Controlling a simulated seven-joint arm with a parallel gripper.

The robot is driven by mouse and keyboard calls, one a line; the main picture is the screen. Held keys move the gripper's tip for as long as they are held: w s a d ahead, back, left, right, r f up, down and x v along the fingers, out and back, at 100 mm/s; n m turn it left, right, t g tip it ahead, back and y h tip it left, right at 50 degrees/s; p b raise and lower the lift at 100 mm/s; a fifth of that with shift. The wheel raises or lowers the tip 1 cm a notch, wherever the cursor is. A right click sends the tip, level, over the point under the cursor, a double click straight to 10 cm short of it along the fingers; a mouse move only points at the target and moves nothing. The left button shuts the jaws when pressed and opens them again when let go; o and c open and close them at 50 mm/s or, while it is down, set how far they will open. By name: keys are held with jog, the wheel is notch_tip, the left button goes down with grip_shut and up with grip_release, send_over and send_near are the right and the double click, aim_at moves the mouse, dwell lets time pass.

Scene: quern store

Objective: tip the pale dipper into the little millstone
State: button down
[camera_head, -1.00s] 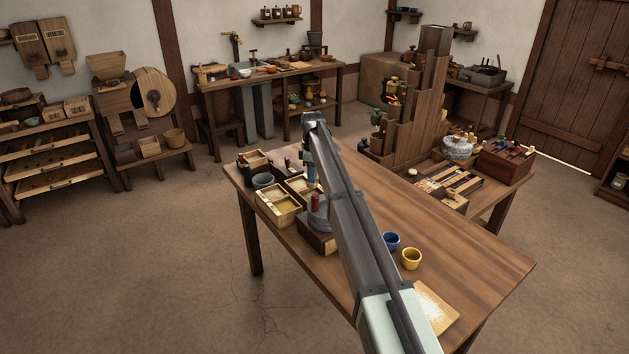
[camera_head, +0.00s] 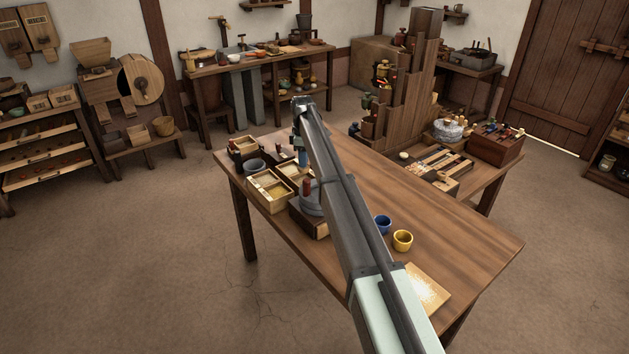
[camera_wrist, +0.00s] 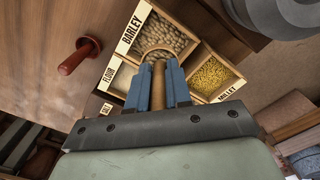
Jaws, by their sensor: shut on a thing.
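My gripper (camera_wrist: 158,95) is shut on the tan handle of the pale dipper (camera_wrist: 158,72) in the wrist view. The dipper's round rim shows at the barley compartment (camera_wrist: 166,30); I cannot tell whether it touches the grain or how full it is. In the head view my gripper's blue fingers (camera_head: 302,152) are over the grain boxes, and the dipper is too small to make out. The little millstone (camera_head: 311,204), grey with a red handle, stands on a wooden base just in front of and right of the gripper.
A grain box (camera_head: 268,207) sits left of the millstone, with a grey cup (camera_head: 255,164) behind it. The table's (camera_head: 455,225) right half is mostly clear.

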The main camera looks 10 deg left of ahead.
jog(key=shift+d, duration=0.1)
jog(key=shift+w+d+r, duration=0.15)
jog(key=shift+r, duration=0.25)
jog(key=shift+s+d+r+m+t+y, duration=0.1)
jog(key=shift+s+d+r+m+t, duration=0.25)
jog(key=shift+s+d+r+m, duration=1.25)
jog(key=shift+s+d+f+m+t+y, duration=0.1)
jog(key=shift+s+d+m+t, duration=0.45)
jog(key=shift+s+m, duration=2.25)
jog(key=shift+s+d+r+m+t+y, duration=0.1)
jog(key=shift+s+d+r+m, duration=0.7)
jog(key=shift+s+d+m, duration=1.3)
jog(key=s+f+t, duration=0.1)
jog(key=t, duration=0.1)
jog(key=s+a+f+n+t+y, duration=0.1)
jog(key=shift+s+t, duration=0.25)
jog(key=shift+t, duration=0.15)
jog(key=shift+s+d+f+t+y, duration=0.1)
jog(key=shift+s+f+t+y, duration=0.1)
jog(key=shift+t, duration=0.35)
jog(key=shift+s+f+t+y, duration=0.1)
jog(key=shift+s+t, duration=0.05)
jog(key=shift+t, duration=0.4)
jog(key=shift+s+f+t+y, duration=0.2)
jog(key=shift+t+y, duration=0.1)
jog(key=shift+t, duration=0.9)
